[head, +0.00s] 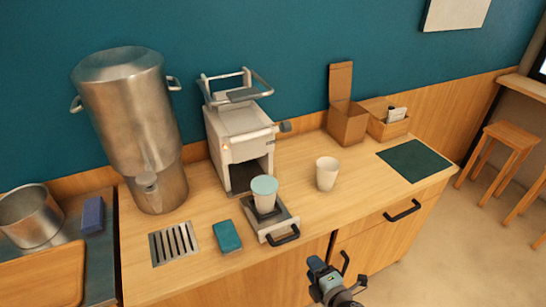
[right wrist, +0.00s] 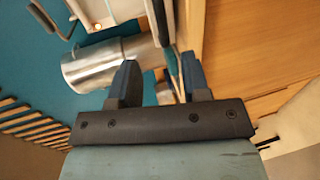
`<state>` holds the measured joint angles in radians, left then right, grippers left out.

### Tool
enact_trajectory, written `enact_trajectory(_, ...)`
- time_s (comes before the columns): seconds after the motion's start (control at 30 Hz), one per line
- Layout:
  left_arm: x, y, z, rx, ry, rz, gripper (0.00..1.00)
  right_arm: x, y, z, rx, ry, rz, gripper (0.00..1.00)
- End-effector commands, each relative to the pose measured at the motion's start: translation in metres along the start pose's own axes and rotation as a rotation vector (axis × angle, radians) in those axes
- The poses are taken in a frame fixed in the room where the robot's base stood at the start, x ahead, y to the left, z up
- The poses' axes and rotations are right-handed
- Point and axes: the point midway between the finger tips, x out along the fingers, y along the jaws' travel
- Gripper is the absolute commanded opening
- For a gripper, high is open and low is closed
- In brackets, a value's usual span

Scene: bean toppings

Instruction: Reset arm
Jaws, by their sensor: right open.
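My right gripper (head: 322,270) is at the bottom of the head view, in front of the counter's wooden drawer fronts. Its two blue-tipped fingers stand apart in the right wrist view (right wrist: 161,78), with nothing held between them. It is apart from the cups and the machine. My left gripper is in neither view. A cup with a pale teal top (head: 264,191) stands upright in the pulled-out tray (head: 283,221) of a white machine (head: 238,135). An open white cup (head: 327,173) stands on the counter to its right.
A steel dispenser (head: 128,120) stands left on the counter (head: 345,205).

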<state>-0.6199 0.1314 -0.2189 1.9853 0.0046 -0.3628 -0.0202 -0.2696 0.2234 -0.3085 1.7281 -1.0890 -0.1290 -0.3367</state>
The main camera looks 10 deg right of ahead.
Motion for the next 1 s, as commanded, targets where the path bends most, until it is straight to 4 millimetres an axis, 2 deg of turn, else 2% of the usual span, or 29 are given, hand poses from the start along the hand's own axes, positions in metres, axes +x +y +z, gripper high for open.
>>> enact_trajectory(0.07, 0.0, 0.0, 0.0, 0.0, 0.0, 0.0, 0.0, -0.001, -0.001, 0.0, 0.013, -0.002, -0.003, 0.43)
enact_trajectory(0.17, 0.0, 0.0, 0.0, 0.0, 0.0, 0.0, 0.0, -0.012, -0.006, -0.002, 0.12, -0.016, -0.022, 0.43)
enact_trajectory(0.27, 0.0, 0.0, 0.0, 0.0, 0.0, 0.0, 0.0, -0.034, -0.016, -0.006, 0.365, -0.052, -0.068, 0.43)
enact_trajectory(0.5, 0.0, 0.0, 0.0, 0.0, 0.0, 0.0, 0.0, -0.104, -0.045, -0.025, 1.111, -0.177, -0.228, 0.43)
enact_trajectory(0.63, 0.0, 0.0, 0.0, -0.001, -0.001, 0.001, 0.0, -0.129, -0.053, -0.037, 1.39, -0.226, -0.292, 0.43)
enact_trajectory(0.8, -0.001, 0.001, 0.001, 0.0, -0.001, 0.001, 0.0, -0.142, -0.055, -0.044, 1.54, -0.25, -0.328, 0.43)
enact_trajectory(1.0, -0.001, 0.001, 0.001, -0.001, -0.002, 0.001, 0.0, -0.143, -0.055, -0.044, 1.548, -0.25, -0.33, 0.43)
